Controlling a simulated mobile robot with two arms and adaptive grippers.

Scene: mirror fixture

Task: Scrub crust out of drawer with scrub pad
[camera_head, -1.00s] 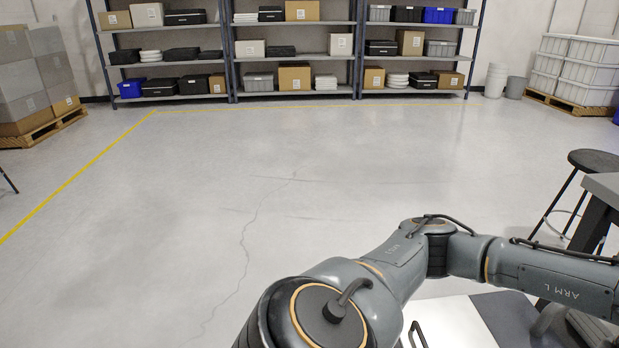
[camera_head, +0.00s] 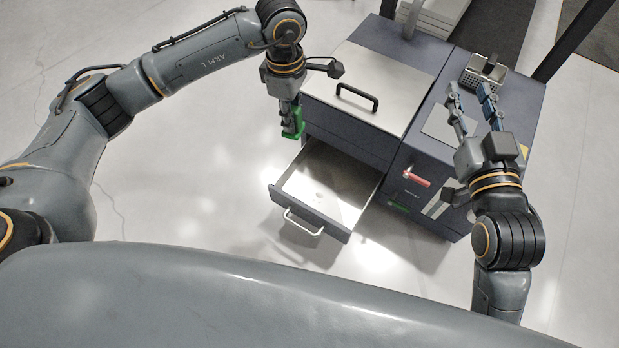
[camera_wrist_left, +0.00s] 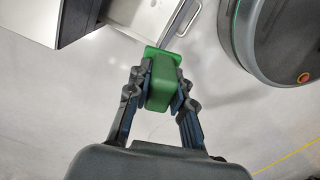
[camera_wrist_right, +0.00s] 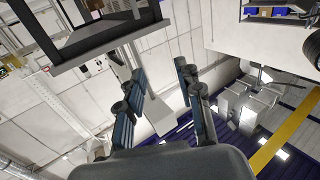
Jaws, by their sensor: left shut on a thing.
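The green scrub pad (camera_head: 298,124) is held in my left gripper (camera_head: 291,112), left of the cabinet (camera_head: 365,128) and just beyond the back left of the open drawer. In the left wrist view the pad (camera_wrist_left: 161,88) sits between both fingers, with the drawer near its tip. The drawer (camera_head: 340,183) is pulled out, with a pale metal floor and a bar handle (camera_head: 303,222). Its floor shows bright glare and faint marks; I cannot tell crust clearly. My right gripper (camera_head: 471,98) is open and empty, raised over the right part of the cabinet.
A metal basket (camera_head: 484,74) stands on the cabinet's back right. A bar handle (camera_head: 357,97) is on the cabinet's pale top. A red handle (camera_head: 416,179) sticks out on the front right. Open floor lies left of the drawer.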

